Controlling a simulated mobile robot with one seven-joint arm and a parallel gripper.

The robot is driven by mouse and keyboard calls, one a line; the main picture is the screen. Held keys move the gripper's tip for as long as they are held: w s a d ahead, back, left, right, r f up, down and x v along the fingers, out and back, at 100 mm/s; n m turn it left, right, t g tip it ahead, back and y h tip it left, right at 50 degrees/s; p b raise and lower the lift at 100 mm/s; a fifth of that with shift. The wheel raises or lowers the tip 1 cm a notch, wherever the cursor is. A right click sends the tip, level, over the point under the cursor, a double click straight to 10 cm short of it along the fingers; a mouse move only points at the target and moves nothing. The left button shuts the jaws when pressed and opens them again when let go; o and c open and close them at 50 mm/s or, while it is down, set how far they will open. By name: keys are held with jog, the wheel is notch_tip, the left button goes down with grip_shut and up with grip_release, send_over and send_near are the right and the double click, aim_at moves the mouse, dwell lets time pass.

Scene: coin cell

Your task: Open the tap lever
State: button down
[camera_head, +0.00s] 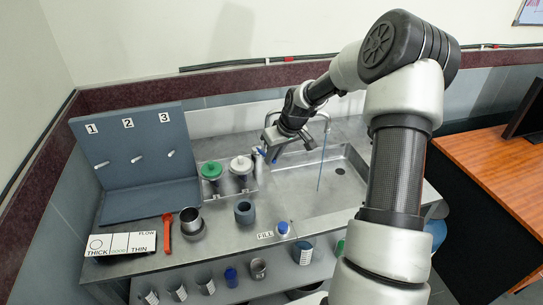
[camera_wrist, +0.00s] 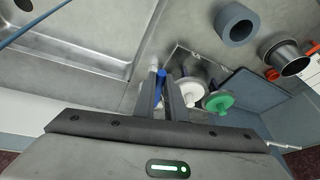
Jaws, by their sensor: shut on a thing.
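The tap (camera_head: 325,117) stands behind the sink, with a curved metal spout. A thin blue line, which looks like a water stream (camera_head: 320,168), hangs from the spout to the basin. It also crosses the upper left of the wrist view (camera_wrist: 35,22). My gripper (camera_head: 273,154) is left of the spout, at the sink's back left. In the wrist view its two fingers (camera_wrist: 162,88) are close together around a narrow blue piece, which appears to be the tap lever (camera_wrist: 161,75). The fingers hide most of the lever.
A grey ring-shaped block (camera_head: 245,212) and a metal cup (camera_head: 190,219) are nearer the front. The sink basin (camera_head: 295,190) is otherwise empty.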

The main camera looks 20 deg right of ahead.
jog(key=c, duration=2.1)
grip_release()
jog(key=shift+r, duration=0.1)
jog(key=v, duration=1.7)
jog(key=shift+s, duration=0.2)
jog(key=shift+r, duration=0.1)
